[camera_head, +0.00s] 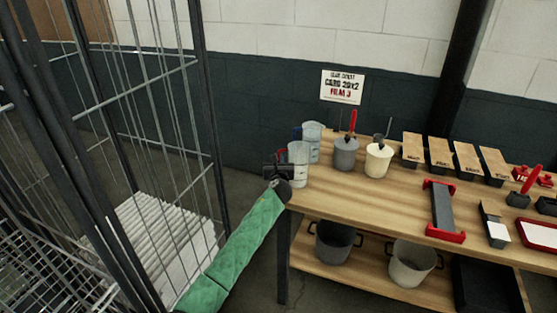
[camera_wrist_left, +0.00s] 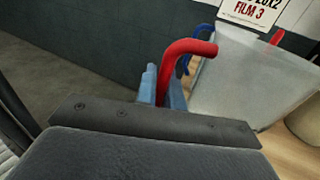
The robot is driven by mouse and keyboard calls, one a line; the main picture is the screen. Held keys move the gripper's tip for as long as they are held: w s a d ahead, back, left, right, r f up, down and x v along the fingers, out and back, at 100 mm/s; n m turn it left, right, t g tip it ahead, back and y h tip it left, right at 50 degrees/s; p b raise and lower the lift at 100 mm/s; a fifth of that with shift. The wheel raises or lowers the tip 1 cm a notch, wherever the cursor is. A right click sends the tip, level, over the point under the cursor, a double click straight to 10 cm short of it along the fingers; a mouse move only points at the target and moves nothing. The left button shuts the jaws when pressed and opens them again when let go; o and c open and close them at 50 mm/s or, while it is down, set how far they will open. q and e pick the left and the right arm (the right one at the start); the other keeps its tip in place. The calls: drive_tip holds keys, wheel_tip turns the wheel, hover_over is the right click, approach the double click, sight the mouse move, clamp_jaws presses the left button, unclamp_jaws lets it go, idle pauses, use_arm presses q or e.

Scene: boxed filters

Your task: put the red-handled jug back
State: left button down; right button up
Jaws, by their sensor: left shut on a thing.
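The red-handled jug (camera_head: 299,168) is a clear vessel at the left end of the wooden bench. Its red handle (camera_wrist_left: 186,50) stands out in the left wrist view, with the translucent jug wall (camera_wrist_left: 235,85) to its right. My left gripper (camera_head: 284,167) is at the jug's left side and is shut on the red handle; the fingertips (camera_wrist_left: 165,88) show around it. The jug looks upright. Its base is at bench-top height, but I cannot tell whether it touches the wood. My right gripper is out of view.
A blue-handled clear jug (camera_head: 314,136) stands close behind. A grey pot (camera_head: 346,154) and a cream pot (camera_head: 378,161) stand to the right. A wire cage (camera_head: 200,120) is at the left. The bench front (camera_head: 345,200) near the jug is clear.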

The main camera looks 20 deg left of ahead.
use_arm(q)
drive_tip(key=c, duration=1.5)
unclamp_jaws()
drive_tip(key=shift+r, duration=0.1)
